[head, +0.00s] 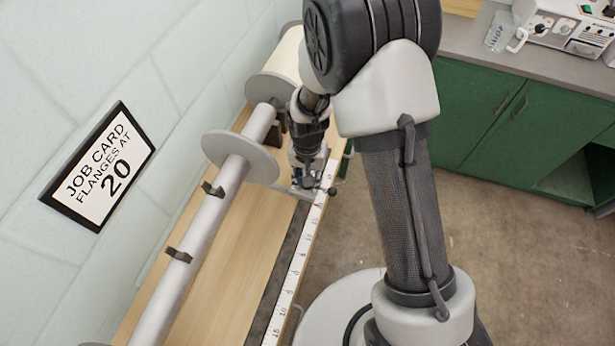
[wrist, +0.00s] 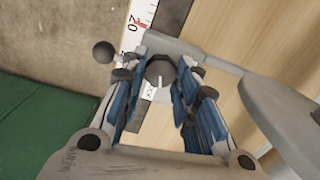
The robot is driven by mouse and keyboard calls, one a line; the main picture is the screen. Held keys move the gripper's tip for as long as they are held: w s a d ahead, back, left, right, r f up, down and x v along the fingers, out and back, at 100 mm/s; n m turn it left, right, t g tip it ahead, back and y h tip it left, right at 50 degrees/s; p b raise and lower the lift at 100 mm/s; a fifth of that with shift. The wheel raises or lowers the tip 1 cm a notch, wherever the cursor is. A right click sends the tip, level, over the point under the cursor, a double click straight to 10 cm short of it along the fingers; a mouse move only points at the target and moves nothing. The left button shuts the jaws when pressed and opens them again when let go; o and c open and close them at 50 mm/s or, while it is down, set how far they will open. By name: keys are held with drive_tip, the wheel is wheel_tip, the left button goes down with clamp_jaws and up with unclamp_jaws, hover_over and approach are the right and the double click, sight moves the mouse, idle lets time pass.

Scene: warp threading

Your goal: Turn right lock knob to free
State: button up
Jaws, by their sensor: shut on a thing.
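The dark round lock knob (wrist: 160,70) sits between the blue fingers of my gripper (wrist: 161,76) in the wrist view. The fingers are shut on it, one on each side. A small pale strip with a dark mark shows just below the knob; I cannot read which way the knob is set. In the head view my gripper (head: 309,178) points down at the bench's front edge, beside the scale, and mostly hides the knob. A dark ball (wrist: 103,52) stands to the left of the fingers in the wrist view.
The white scale (head: 296,262) runs along the bench edge. The grey beam (head: 205,228) with its flange discs (head: 240,157) lies close left of my gripper. A job card (head: 99,167) reads "Flanges at 20". Green cabinets (head: 475,122) stand right, with open floor between.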

drive_tip(key=n, duration=0.7)
drive_tip(key=shift+p, duration=0.3)
drive_tip(key=n, duration=0.3)
drive_tip(key=shift+a+n, duration=0.1)
drive_tip(key=shift+n, duration=2.2)
drive_tip(key=o, duration=1.1)
drive_tip(key=shift+r, duration=0.1)
wheel_tip(320, 180, up, 12)
drive_tip(key=shift+f, duration=0.1)
